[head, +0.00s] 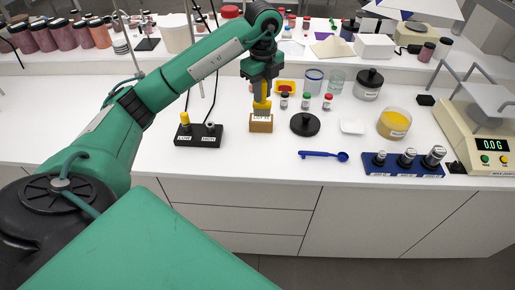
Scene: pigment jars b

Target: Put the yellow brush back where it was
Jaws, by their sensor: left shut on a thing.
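My left gripper (262,92) is shut on the yellow brush (262,106) and holds it upright, pointing down. The brush's lower end meets the top of a small wooden block (261,127) with a white label; I cannot tell whether it sits in the block or just above or behind it. My right gripper is not in view.
A black two-place holder (198,139) stands left of the block, with a yellow piece in its left place. Small capped vials (306,102), a black disc (305,124), a blue spoon (323,155) and a blue weight rack (403,165) stand right. The counter's left is clear.

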